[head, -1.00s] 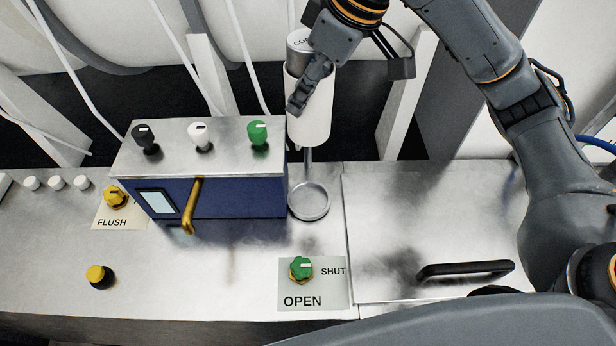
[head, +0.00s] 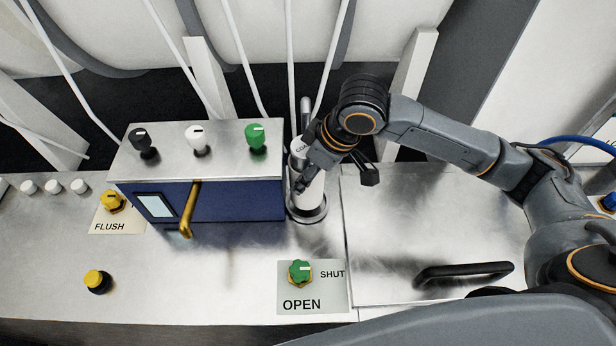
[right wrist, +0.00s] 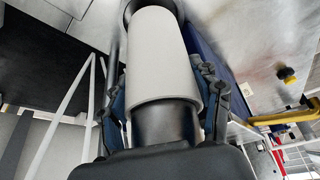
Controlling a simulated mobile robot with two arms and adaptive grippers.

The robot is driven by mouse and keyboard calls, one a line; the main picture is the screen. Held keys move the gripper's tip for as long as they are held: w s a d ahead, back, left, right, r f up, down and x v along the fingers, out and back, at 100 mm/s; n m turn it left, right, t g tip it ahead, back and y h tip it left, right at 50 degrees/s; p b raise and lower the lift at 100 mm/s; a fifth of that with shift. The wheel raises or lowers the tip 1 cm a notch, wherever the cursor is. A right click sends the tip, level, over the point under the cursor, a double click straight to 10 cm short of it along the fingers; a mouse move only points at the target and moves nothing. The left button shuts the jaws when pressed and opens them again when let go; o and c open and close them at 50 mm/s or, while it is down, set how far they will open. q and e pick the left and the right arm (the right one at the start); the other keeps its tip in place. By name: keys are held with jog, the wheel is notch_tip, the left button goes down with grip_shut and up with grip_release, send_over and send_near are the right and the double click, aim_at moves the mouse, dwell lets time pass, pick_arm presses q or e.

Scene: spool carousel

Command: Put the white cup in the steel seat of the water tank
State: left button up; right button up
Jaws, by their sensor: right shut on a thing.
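The white cup (head: 312,189) is a tall white cylinder with a grey lettered top (head: 298,150). It stands roughly upright with its lower end at the round steel seat (head: 309,217), whose rim shows around it. I cannot tell whether its bottom rests on the seat floor. My right gripper (head: 309,170) is shut on the cup from the right and partly hides it. In the right wrist view the white cylinder (right wrist: 160,55) lies between the two fingers. My left gripper is not in view.
A blue box with a steel top (head: 225,170), several knobs and a yellow handle (head: 190,210) stands close left of the seat. A green knob (head: 300,272) is in front. A steel lid with a black handle (head: 463,271) lies right. White tubes hang behind.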

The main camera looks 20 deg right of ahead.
jog(key=shift+f, duration=1.45)
jog(key=shift+f, duration=0.3)
jog(key=o, duration=1.2)
jog(key=shift+c, duration=0.2)
jog(key=shift+r, duration=0.1)
jog(key=v, duration=1.2)
jog(key=shift+r, duration=0.25)
jog(key=shift+a, duration=0.1)
